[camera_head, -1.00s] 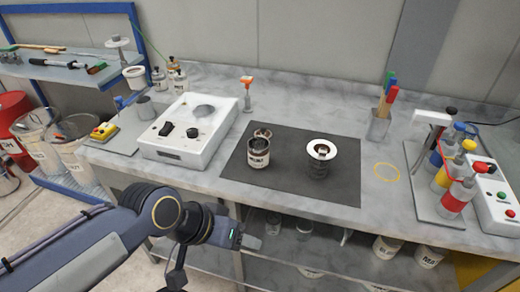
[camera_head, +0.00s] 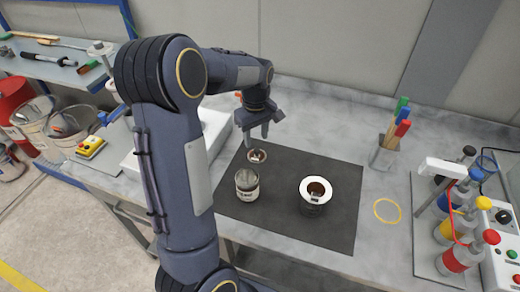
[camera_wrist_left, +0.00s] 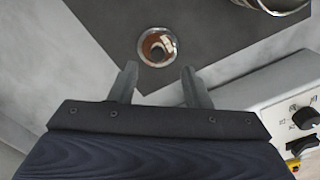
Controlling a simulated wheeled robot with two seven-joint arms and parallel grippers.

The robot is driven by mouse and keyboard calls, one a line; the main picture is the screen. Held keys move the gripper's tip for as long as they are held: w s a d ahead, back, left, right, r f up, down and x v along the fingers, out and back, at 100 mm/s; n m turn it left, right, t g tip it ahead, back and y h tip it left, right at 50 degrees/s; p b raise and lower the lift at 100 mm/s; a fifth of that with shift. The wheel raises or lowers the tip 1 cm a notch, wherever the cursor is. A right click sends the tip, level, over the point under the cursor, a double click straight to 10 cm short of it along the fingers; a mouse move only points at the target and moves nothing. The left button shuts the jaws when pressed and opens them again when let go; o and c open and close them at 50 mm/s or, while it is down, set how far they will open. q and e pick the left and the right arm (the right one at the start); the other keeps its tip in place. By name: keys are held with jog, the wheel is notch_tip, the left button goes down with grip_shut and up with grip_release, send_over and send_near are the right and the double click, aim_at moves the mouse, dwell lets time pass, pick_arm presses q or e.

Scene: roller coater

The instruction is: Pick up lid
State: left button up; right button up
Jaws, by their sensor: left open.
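The lid (camera_head: 257,156), a small round metal disc with a brown and white centre, lies on the dark mat (camera_head: 285,235) near its back left edge. It also shows in the left wrist view (camera_wrist_left: 147,56), just ahead of the fingers. My left gripper (camera_head: 257,137) is open and empty, pointing down above and slightly behind the lid, apart from it. In the left wrist view its two fingers (camera_wrist_left: 158,84) are spread, with the lid beyond the gap between the tips. An open labelled can (camera_head: 247,190) stands in front of the lid. My right gripper is not in view.
A dark can with a white ring (camera_head: 317,188) stands right on the mat. The white device (camera_head: 135,163) is partly behind my left arm. A brush holder (camera_head: 382,155) and coloured bottles (camera_head: 457,255) stand to the right. The bench between mat and bottles is mostly clear.

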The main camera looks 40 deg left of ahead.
aim_at(257, 150)
pick_arm(q)
notch_tip(257, 150, down, 6)
jog(key=shift+w+f+p, duration=0.1)
jog(key=shift+w+p, duration=0.05)
jog(key=shift+p, duration=0.45)
grip_shut()
